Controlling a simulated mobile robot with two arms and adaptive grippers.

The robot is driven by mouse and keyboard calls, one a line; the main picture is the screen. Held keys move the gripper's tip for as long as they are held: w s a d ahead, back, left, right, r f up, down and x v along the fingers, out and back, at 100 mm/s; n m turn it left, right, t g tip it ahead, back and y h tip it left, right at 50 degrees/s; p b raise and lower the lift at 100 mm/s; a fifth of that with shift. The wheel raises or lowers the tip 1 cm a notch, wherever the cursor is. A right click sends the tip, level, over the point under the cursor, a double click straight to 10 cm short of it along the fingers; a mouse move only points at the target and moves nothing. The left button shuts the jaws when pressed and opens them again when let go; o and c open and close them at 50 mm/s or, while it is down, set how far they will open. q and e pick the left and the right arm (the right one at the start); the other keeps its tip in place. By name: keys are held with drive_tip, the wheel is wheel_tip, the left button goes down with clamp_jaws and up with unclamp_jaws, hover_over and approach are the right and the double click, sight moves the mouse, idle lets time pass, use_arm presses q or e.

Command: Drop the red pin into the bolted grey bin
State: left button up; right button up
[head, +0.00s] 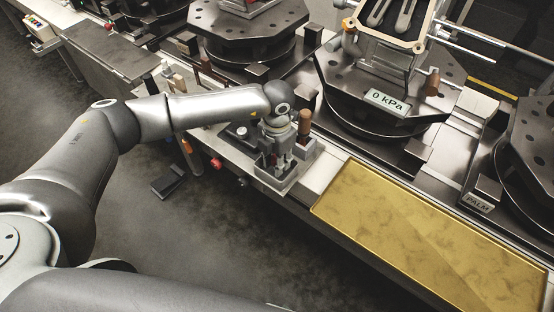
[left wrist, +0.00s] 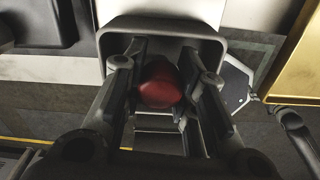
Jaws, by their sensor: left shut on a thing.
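My left gripper (head: 275,162) points down at the small grey bin (head: 274,183) on the near edge of the conveyor bench. In the left wrist view the gripper (left wrist: 163,100) is shut on the red pin (left wrist: 160,84), whose rounded end shows between the fingers. The grey bin's rim (left wrist: 160,24) frames the pin and fingertips in that view, so they are over or within its opening. I cannot tell how deep. The pin is hidden in the head view. My right gripper is not in view.
A brown-handled piece (head: 305,122) stands just behind and right of the gripper. A gold tray (head: 430,235) lies to the right, empty. Dark round fixtures (head: 375,105) stand behind, one with a "0 kPa" sign (head: 387,102). A red knob (head: 216,163) sits on the bench front.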

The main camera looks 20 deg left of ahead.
use_arm(q)
drive_tip(key=shift+f, duration=0.25)
drive_tip(key=o, duration=1)
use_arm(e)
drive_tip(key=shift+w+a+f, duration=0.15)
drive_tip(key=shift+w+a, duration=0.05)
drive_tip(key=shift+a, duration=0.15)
use_arm(q)
drive_tip(key=shift+r, duration=0.45)
wheel_tip(320, 180, up, 12)
drive_tip(key=shift+r+b, duration=0.2)
drive_tip(key=shift+b, duration=0.3)
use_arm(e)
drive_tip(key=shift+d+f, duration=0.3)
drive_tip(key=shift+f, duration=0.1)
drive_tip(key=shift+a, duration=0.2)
